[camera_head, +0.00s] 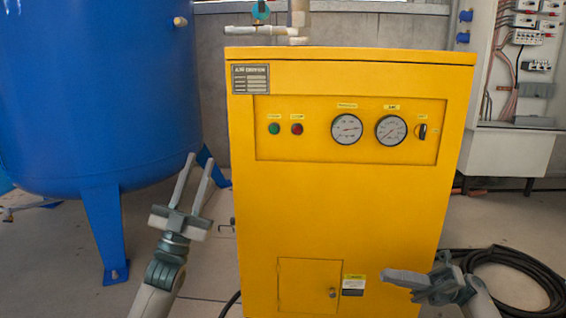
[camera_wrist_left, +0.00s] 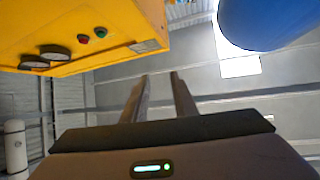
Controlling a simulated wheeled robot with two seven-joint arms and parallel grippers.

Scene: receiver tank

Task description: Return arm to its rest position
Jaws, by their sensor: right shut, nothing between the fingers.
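My left gripper (camera_head: 194,174) is raised in front of the gap between the blue tank and the yellow cabinet, fingers pointing up. Its two fingers are apart with nothing between them; they also show in the left wrist view (camera_wrist_left: 159,82). My right gripper (camera_head: 392,280) is low at the right, in front of the cabinet's lower right part. Its fingers point left and are closed with nothing held. The yellow cabinet (camera_head: 330,215) has a green button (camera_head: 274,129), a red button (camera_head: 297,129), two round gauges (camera_head: 346,129) and a black switch (camera_head: 421,131).
The blue tank (camera_head: 90,90) stands on legs at the left. A black hose (camera_head: 520,268) lies coiled on the floor at the right. An open electrical panel (camera_head: 515,80) is on the back right. A valve with a teal handle (camera_head: 261,10) is above the cabinet.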

